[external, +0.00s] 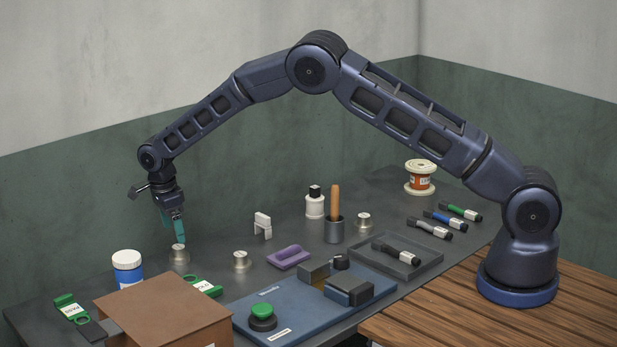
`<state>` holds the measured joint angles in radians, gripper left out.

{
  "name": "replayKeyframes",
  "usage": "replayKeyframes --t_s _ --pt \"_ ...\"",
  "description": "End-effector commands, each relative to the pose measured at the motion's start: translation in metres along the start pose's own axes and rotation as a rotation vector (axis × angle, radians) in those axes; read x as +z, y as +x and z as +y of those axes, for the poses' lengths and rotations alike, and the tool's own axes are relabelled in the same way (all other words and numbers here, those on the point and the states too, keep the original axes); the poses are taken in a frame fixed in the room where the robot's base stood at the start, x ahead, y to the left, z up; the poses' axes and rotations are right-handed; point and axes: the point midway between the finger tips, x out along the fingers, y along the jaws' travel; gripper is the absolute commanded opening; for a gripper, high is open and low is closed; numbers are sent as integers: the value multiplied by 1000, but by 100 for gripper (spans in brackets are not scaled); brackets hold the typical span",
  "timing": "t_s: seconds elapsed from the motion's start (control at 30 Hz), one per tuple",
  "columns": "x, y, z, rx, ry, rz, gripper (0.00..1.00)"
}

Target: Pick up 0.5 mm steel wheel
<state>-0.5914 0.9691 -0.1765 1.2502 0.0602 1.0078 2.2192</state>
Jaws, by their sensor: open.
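Small silvery metal wheels stand on the dark grey table. One wheel (179,256) is at the left, directly below my gripper. A second wheel (241,263) stands a little to the right, and a third wheel (364,223) is farther right, beside a dark cup. No size marking is legible on any of them, so I cannot tell which is 0.5 mm. My gripper (179,240) points down with teal fingers, open, its tips at or just above the top of the left wheel. I cannot tell whether they touch it. The fingers overlap in this view.
A blue jar (127,270) with a white lid stands left of the wheel. A purple block (288,257), white stand (262,226) and blue board (300,315) are to the right.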

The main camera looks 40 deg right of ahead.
Motion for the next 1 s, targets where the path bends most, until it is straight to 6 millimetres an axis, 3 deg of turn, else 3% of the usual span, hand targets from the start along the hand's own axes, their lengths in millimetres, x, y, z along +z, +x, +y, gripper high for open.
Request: replayKeyframes --t_s 0.33,0.6,0.87,1.0 --pt "0 27 1 1 0 -1 83" --pt "-2 62 2 1 0 0 83" --pt "-2 67 2 0 -1 -1 83" --pt "-2 67 2 0 -1 -1 59"
